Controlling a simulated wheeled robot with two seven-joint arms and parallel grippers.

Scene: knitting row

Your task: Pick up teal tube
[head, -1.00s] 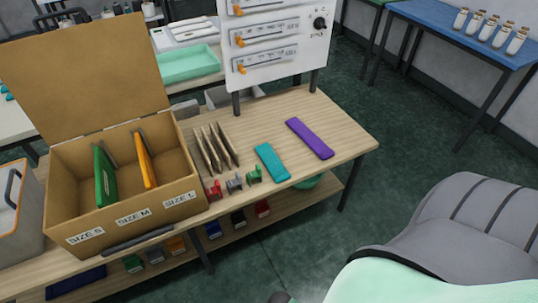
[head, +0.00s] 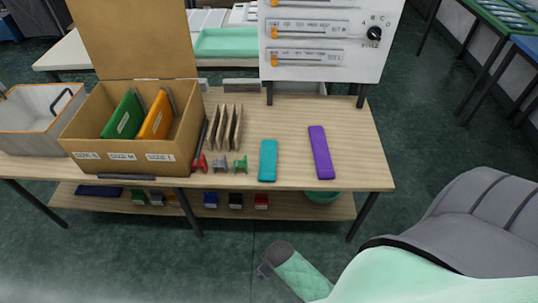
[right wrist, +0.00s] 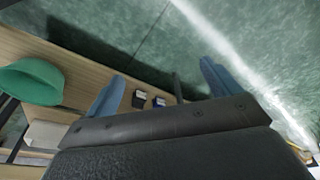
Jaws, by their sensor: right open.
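The teal tube (head: 268,160) is a flat, rounded bar lying on the wooden table, right of the small red, grey and green pieces. A purple tube (head: 321,152) lies to its right, apart from it. My right gripper shows in the right wrist view (right wrist: 163,74), its two blue fingers spread with nothing between them, near the table's lower shelf and above the green floor. The teal tube is not seen in that view. My left gripper is not in view.
An open cardboard box (head: 125,165) with green and orange folders stands on the table's left. Several upright brown cards (head: 228,128) stand beside it. A white control panel (head: 330,35) rises behind the tubes. A green bowl (right wrist: 32,82) is on the lower shelf.

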